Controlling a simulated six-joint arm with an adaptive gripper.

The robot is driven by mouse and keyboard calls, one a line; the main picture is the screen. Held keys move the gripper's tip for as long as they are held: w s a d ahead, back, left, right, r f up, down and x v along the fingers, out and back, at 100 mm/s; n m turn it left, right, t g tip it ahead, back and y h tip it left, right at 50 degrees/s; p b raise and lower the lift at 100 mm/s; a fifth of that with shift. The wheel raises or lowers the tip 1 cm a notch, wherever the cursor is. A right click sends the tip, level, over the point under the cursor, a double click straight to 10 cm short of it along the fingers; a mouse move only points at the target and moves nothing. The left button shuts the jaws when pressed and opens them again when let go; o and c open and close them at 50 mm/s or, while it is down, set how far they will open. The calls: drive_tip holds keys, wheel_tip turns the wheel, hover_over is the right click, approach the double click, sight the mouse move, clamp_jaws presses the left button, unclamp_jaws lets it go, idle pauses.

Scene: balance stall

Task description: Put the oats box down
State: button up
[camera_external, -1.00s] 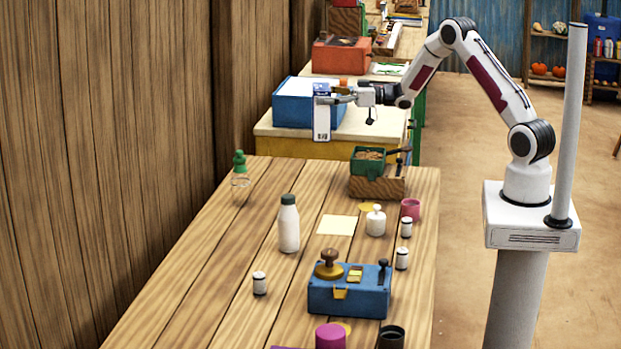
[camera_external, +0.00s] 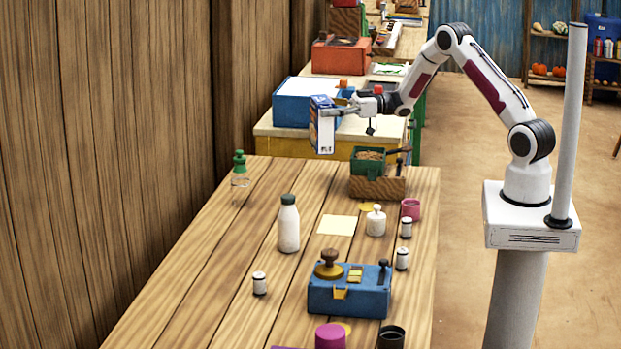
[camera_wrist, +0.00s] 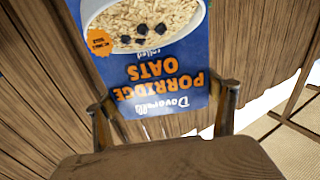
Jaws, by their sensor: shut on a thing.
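The oats box (camera_external: 322,126) is blue and white and hangs upright in the air beyond the far end of the wooden table in the external view. My gripper (camera_external: 336,108) is shut on it. In the wrist view the oats box (camera_wrist: 150,75) shows its blue front with "Porridge Oats" upside down and a bowl picture. The fingers of my gripper (camera_wrist: 163,117) are at the two sides of the box. The box's lower part and far faces are hidden in the wrist view.
The table (camera_external: 215,290) holds a white bottle (camera_external: 288,226), a clear green-topped bottle (camera_external: 239,168), a green tray on a wooden block (camera_external: 377,187), a pale square (camera_external: 337,225) and a blue box device (camera_external: 349,298). A blue box (camera_external: 292,110) stands behind. The table's left part is largely clear.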

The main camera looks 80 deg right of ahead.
sight(322, 134)
drive_tip(key=shift+f, duration=2.65)
drive_tip(key=shift+f, duration=1.95)
drive_tip(key=o, duration=2)
drive_tip(key=shift+o, duration=0.2)
drive_tip(key=shift+r, duration=0.15)
drive_tip(key=v, duration=1.2)
